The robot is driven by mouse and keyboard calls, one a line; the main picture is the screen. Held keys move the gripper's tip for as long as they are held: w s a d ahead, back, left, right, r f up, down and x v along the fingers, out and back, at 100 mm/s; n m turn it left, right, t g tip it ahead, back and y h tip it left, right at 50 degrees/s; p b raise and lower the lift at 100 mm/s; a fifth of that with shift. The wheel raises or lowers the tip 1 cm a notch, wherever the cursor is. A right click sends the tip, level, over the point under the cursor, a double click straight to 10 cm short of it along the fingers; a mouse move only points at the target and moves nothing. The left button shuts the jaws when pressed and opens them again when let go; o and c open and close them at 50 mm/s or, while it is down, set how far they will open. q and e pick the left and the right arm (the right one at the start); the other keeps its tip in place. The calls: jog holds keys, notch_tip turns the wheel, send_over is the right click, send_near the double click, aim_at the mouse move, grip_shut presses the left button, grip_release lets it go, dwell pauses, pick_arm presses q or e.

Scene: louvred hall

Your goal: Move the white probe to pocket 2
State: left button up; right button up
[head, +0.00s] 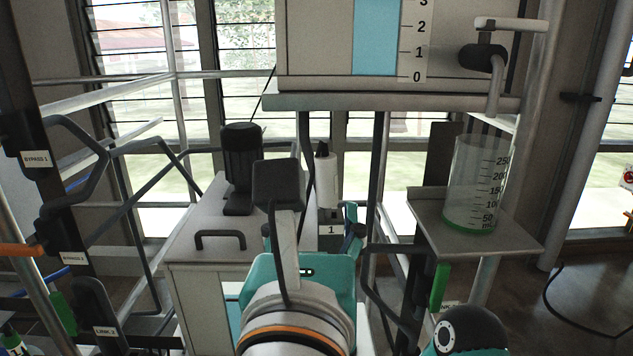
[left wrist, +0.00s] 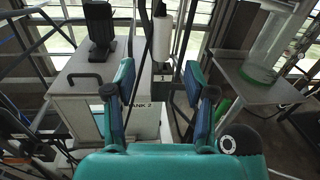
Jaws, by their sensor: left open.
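The white probe (head: 327,180) stands upright with a dark top, just above a small plate marked 1 (head: 331,230). It also shows upright in the left wrist view (left wrist: 162,42), beyond my fingers. My left gripper (head: 313,232) is teal, open and empty, on the near side of the probe. In the left wrist view its two fingers (left wrist: 160,82) stand wide apart, with the probe's lower end and the 1 plate seen between them. The probe's seat is partly hidden by my arm. I cannot make out a pocket marked 2. My right gripper is not in view.
A white cabinet (head: 190,245) with a black handle and a black device (head: 241,165) stands left of the probe. A graduated cylinder (head: 475,180) stands on a shelf (head: 430,212) at right. A large gauge box (head: 315,45) hangs above. Pipes and frames crowd the left.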

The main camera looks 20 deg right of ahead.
aim_at(325, 185)
pick_arm(q)
jog(key=shift+p+x, duration=0.4)
jog(key=shift+x, duration=4.45)
jog(key=shift+d, duration=0.1)
grip_shut()
